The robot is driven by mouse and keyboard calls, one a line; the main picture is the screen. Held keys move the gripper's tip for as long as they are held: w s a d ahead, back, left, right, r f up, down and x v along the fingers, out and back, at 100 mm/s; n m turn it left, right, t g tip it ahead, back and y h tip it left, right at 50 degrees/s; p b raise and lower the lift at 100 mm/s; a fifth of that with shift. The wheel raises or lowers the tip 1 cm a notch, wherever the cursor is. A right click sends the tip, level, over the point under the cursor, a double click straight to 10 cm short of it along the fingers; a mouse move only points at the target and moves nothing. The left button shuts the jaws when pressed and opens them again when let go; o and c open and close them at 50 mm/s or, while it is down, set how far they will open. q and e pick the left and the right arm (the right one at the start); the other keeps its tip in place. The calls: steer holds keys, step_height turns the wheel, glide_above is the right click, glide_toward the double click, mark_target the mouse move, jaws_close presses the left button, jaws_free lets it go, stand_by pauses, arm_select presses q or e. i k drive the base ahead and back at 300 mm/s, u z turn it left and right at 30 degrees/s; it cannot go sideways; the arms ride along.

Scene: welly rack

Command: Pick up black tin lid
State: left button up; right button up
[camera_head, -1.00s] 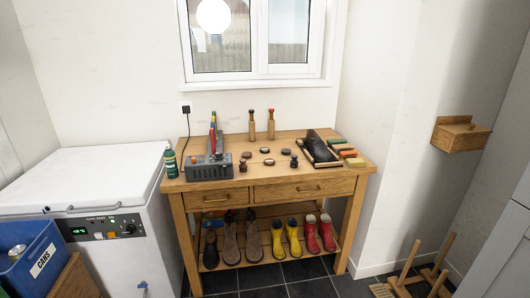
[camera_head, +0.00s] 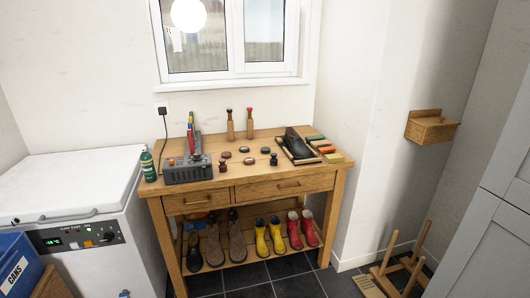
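Several small round tins or lids lie on the top of the wooden workbench (camera_head: 215,192), near its middle. They include a dark disc at the left (camera_head: 226,154), a dark disc at the back right (camera_head: 264,149), a lighter-topped disc at the back (camera_head: 244,149) and a dark disc in front (camera_head: 249,161). They are too small for me to tell which is the black tin lid. Neither of my grippers is in view.
A grey machine (camera_head: 188,170) stands at the bench's left, beside a green bottle (camera_head: 148,166). Two knobbed dark pieces (camera_head: 273,159) (camera_head: 223,166) stand near the discs. A white freezer (camera_head: 70,185) is left.

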mark_target(243, 149)
steer(key=u, duration=0.05)
steer(key=i, duration=2.15)
steer(key=z, duration=0.4)
